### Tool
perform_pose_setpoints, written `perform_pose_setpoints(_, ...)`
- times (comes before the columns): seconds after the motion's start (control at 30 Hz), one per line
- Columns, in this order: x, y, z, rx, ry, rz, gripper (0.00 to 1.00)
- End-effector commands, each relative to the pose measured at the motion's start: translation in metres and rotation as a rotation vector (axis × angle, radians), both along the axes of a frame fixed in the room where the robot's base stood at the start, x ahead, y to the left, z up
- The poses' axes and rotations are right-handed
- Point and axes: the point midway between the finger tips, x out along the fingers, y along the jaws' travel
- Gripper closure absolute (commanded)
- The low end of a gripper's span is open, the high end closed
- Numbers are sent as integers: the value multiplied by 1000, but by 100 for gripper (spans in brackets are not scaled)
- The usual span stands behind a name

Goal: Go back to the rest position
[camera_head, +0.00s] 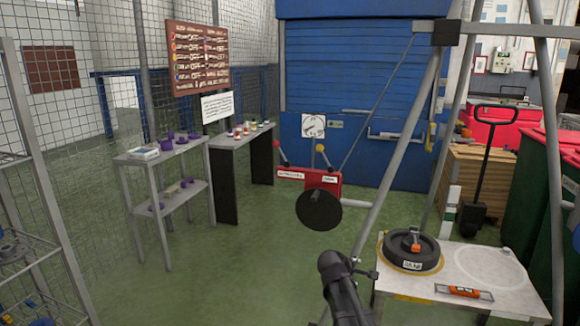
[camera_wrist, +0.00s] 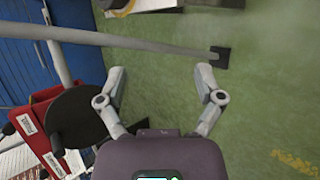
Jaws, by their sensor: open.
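My gripper (camera_wrist: 161,88) is open and empty in the wrist view, with its two fingers spread apart above the green floor. In the head view my dark arm (camera_head: 343,287) rises from the bottom edge, right of centre; the gripper's fingers cannot be made out there. A red box with a black disc (camera_head: 319,210) is beyond the arm in the head view. The disc also shows in the wrist view (camera_wrist: 84,116), close beside the left finger in the picture; whether they touch cannot be told.
A grey frame leg (camera_head: 396,160) slants past the arm, and its bar (camera_wrist: 140,42) crosses the wrist view. A white table (camera_head: 520,303) at the right carries a black wheel (camera_head: 412,252). Shelves (camera_head: 150,160) stand at the left. Green floor (camera_head: 255,260) is clear between.

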Motion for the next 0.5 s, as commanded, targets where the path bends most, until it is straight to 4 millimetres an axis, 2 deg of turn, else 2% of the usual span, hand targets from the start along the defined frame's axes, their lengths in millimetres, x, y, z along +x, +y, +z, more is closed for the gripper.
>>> perform_pose_setpoints(0.03,-25,-4,-9,85,3,-75,14)
perform_pose_setpoints(0.3,-128,5,-50,526,56,-511,14)
perform_pose_setpoints(0.5,-178,19,-62,714,113,-744,14)
